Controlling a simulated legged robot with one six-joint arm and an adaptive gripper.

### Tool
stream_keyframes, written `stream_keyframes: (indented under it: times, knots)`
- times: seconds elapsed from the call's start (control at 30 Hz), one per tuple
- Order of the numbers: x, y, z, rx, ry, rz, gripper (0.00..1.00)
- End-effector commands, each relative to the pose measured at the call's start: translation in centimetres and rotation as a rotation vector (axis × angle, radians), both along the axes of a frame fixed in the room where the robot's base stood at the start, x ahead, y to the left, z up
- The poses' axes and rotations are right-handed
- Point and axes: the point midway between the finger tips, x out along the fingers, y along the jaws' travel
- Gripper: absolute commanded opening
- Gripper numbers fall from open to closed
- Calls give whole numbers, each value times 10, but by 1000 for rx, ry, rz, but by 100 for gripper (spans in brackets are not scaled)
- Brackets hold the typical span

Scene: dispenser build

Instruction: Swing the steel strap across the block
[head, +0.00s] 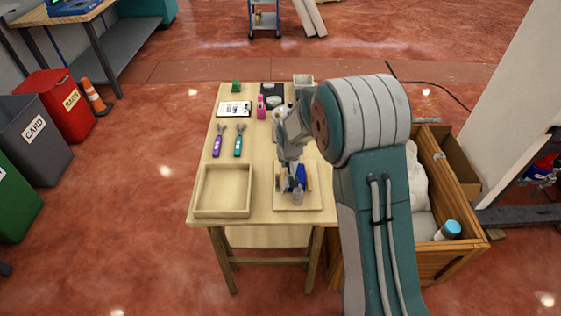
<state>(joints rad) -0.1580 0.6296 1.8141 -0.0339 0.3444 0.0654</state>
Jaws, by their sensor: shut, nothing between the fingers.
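A small assembly with a blue block (301,176) stands on a pale wooden base board (312,202) at the front right of the table. An orange-tan piece (308,178) sits at the block's right side. I cannot make out the steel strap with certainty; a small grey piece (297,197) shows low at the front of the assembly. My gripper (291,183) points down at the assembly, right in front of or against the block. It is shut and seems to hold nothing. It hides part of the block, and I cannot tell whether it touches it.
An empty wooden tray (223,212) is left of the board on the table (262,157). Purple (217,143) and teal (239,143) handled tools, a clipboard (234,108) and a pink bottle (261,110) lie farther back. A wooden crate (462,238) stands right. The table's middle is clear.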

Motion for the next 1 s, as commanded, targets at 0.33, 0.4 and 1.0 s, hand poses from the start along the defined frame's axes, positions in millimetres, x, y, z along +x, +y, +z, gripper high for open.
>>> stream_keyframes:
  times: [0.33,0.4,1.0]
  knots:
    - [-6,-9,0,0,0,0,0]
    - [-6,-10,0,0,0,1,0]
    - [-7,-15,-1,0,3,0,0]
